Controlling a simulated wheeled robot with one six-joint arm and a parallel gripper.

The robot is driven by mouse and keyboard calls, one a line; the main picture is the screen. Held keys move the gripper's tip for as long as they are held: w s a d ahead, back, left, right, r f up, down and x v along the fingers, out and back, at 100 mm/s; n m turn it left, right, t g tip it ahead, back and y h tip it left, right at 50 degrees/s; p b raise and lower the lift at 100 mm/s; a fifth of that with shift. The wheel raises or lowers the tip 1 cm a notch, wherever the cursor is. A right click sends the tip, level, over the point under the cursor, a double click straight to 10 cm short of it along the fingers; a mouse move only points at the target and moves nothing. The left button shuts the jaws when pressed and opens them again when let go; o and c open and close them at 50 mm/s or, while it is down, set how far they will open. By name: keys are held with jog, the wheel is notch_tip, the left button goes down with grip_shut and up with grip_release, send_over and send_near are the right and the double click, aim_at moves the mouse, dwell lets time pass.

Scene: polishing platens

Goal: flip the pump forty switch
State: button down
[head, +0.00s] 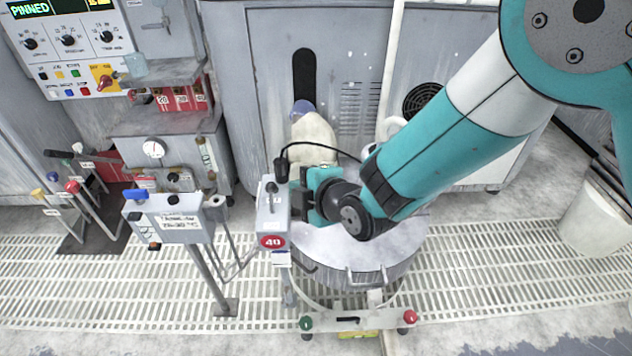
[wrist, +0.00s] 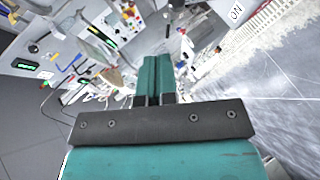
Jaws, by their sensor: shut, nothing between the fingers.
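The pump forty switch box (head: 271,215) is a grey box on a post, with a red oval "40" label on its front. A short switch lever (head: 271,187) stands on its upper face. My gripper (head: 296,194) is just right of the box in the head view, its fingers close beside it; I cannot tell whether they touch. In the wrist view my gripper (wrist: 158,68) is shut, its two teal fingers together with nothing seen between them. A white "ON" label (wrist: 236,14) shows at the upper right there.
A round grey tub (head: 362,262) on a wheeled frame stands below my arm. A grey sign box (head: 170,218) on a post stands left of the switch box. A control panel (head: 70,45) is at the upper left.

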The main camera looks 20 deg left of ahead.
jog(key=v, duration=0.4)
jog(key=shift+d+r, duration=0.25)
jog(key=shift+r, duration=0.25)
jog(key=s+d+r+m+g+h, duration=0.1)
jog(key=d+r+m+g+h, duration=0.15)
jog(key=d+r+m, duration=0.7)
jog(key=s+d+r+m+g+h, duration=0.2)
jog(key=s+d+r+m, duration=0.15)
jog(key=s+d, duration=0.45)
jog(key=s+d+r+m+g+h, duration=0.2)
jog(key=s+d+m, duration=0.3)
jog(key=s+d, duration=0.3)
notch_tip(320, 180, up, 20)
jog(key=d+p, duration=0.1)
jog(key=p, duration=1.9)
jog(key=shift+w+d+m+g, duration=0.2)
jog(key=shift+d+m+g, duration=0.1)
jog(key=shift+d+g, duration=0.05)
